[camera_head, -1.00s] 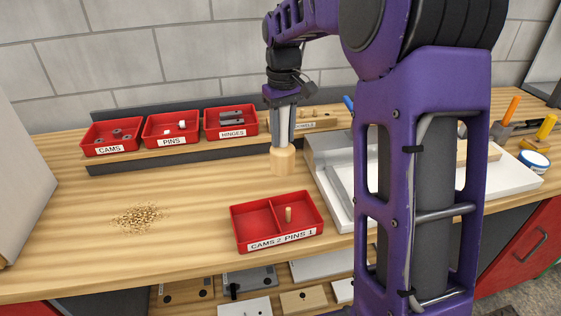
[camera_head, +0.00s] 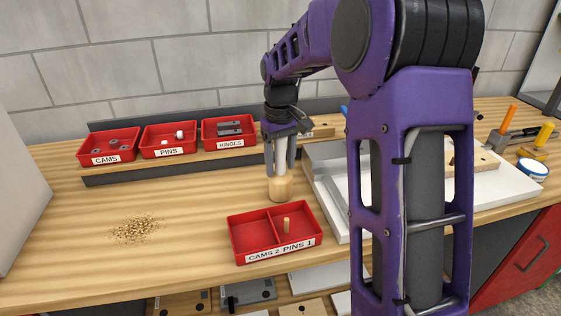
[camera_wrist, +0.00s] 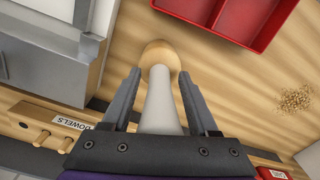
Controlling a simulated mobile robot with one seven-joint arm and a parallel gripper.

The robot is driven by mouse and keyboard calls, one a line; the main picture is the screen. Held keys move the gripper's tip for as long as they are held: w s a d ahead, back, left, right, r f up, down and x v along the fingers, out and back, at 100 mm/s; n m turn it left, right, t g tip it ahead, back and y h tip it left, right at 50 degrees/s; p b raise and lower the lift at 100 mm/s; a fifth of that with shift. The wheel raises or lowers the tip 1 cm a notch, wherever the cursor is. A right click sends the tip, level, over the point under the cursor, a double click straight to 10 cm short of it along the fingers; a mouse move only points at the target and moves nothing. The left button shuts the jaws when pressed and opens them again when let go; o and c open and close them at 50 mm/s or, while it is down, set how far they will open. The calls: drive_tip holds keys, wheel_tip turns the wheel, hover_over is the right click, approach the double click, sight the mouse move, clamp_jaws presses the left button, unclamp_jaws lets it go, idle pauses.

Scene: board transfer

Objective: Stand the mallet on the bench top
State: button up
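The mallet (camera_head: 280,189) stands upright on the wooden bench top (camera_head: 180,206), its pale round head down and its light handle (camera_wrist: 160,102) pointing up. It is just behind the red two-part tray. My gripper (camera_head: 280,172) is above the head with one finger on each side of the handle. In the wrist view my gripper (camera_wrist: 160,98) is open, with a gap between each finger and the handle. The top of the handle is hidden by my gripper.
The red tray (camera_head: 236,240), labelled CAMS 2 PINS 1, holds one peg on its right side. Red bins for cams (camera_head: 107,159), pins (camera_head: 168,154) and hinges (camera_head: 230,144) stand behind. A grey-white box (camera_head: 321,178) is close right. Wood shavings (camera_head: 134,230) lie left.

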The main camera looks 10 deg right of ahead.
drive_tip(key=shift+r, duration=0.15)
wheel_tip(320, 180, up, 12)
drive_tip(key=shift+r+p, duration=0.1)
drive_tip(key=shift+p, duration=1.05)
